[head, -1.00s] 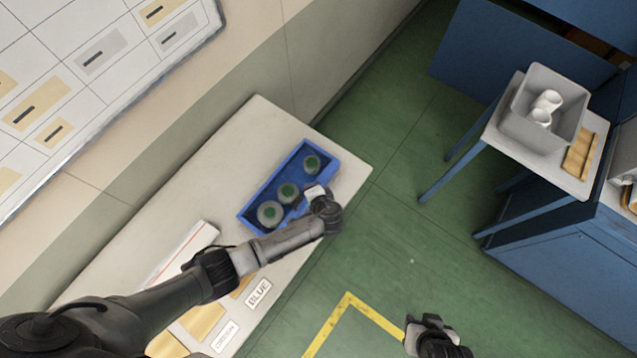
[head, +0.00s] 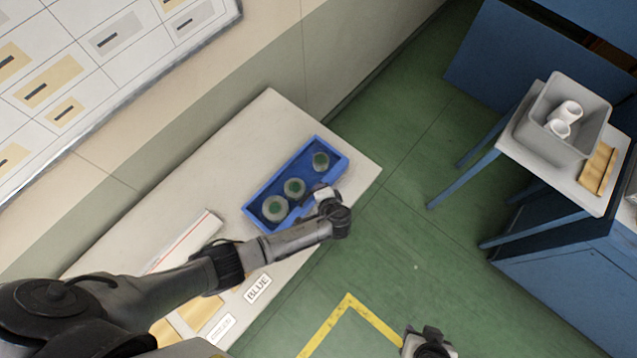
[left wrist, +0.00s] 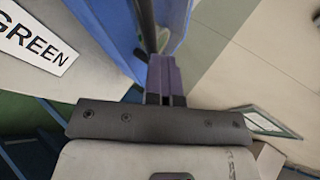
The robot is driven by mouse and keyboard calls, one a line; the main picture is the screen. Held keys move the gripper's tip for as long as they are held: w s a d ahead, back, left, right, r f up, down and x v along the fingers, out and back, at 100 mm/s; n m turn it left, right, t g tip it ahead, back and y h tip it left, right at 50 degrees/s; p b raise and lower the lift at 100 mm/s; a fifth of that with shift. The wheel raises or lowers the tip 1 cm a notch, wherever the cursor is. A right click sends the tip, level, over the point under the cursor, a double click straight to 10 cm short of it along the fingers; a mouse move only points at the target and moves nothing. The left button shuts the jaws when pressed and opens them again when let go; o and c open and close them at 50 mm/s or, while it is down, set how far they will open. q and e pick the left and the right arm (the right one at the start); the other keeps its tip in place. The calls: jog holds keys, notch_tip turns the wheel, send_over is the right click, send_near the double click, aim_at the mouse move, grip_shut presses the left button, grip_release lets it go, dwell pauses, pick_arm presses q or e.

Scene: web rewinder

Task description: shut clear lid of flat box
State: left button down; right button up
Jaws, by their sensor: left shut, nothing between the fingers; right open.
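The blue flat box (head: 254,219) lies open-topped on the light table, with three round grey items with green centres (head: 294,188) inside. I cannot clearly make out its clear lid. My left gripper (head: 323,193) is shut and empty at the box's front right side; whether it touches the box I cannot tell. In the left wrist view its closed fingers (left wrist: 166,75) point toward a blue surface (left wrist: 105,25), probably the box. My right gripper (head: 424,334) is open and empty at the bottom edge of the head view, over the floor and away from the table.
A white sheet-like item with a red line (head: 190,238) lies behind my left arm. A BLUE label (head: 258,288) lies near the table's front edge; a GREEN label (left wrist: 38,38) shows in the wrist view. A grey bin (head: 580,142) stands on a side table. The floor between is clear.

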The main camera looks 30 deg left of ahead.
pick_arm(q)
jog(key=d+p+v, duration=0.1)
jog(key=p+v, duration=0.1)
jog(key=v, duration=1)
jog(key=shift+w+f, duration=0.15)
jog(key=shift+w, duration=0.15)
